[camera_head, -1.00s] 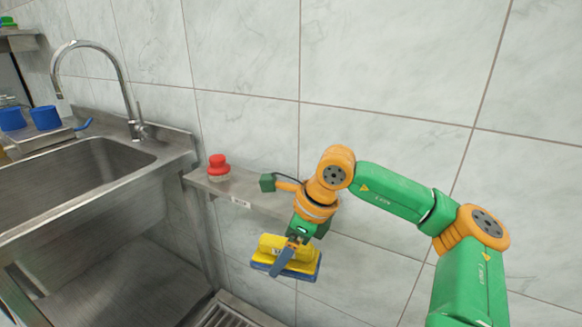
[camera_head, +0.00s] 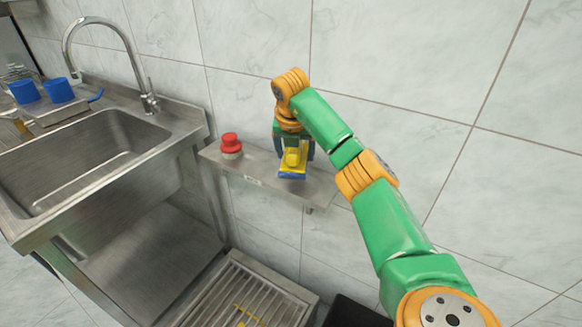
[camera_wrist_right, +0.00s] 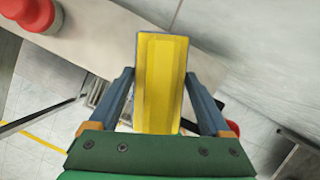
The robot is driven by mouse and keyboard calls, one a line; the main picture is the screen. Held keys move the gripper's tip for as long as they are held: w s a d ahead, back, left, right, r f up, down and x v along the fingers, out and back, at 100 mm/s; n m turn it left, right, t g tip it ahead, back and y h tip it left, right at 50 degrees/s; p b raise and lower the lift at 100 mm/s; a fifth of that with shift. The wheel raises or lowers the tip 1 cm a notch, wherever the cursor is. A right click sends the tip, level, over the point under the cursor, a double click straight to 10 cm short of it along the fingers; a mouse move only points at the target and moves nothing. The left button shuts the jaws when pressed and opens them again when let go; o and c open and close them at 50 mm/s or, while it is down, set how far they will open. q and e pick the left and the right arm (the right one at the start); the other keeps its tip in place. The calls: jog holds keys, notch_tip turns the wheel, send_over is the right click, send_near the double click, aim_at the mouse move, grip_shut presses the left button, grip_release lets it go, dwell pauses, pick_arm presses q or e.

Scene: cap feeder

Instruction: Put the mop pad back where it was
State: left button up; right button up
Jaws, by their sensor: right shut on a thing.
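The mop pad (camera_head: 293,172) is a yellow block with a blue underside. My right gripper (camera_head: 293,152) is shut on it, over the right part of the steel wall shelf (camera_head: 258,168). In the right wrist view the yellow top of the mop pad (camera_wrist_right: 160,85) lies lengthwise between the two fingers of my right gripper (camera_wrist_right: 163,95). The far end of the pad overlaps the shelf (camera_wrist_right: 115,30) in that view. I cannot tell whether the pad touches the shelf. My left gripper is not in view.
A red-topped object (camera_head: 231,144) stands on the shelf to the left of the pad. A steel sink (camera_head: 85,155) with a tall tap is at the left. A slatted metal grate (camera_head: 245,290) and a black bin (camera_head: 352,312) are below. The tiled wall stands behind the shelf.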

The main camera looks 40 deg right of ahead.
jog(key=shift+w+d+f, duration=0.25)
jog(key=shift+w+f, duration=0.5)
jog(key=shift+f, duration=0.05)
jog(key=f, duration=0.1)
jog(key=f+p, duration=0.1)
jog(key=f, duration=0.1)
jog(key=shift+w+d+f, duration=0.1)
jog(key=shift+w+f, duration=0.15)
jog(key=shift+f, duration=0.4)
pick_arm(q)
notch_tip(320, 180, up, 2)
pick_arm(e)
jog(key=o, duration=1.4)
jog(key=shift+o, duration=0.2)
jog(key=shift+r, duration=0.15)
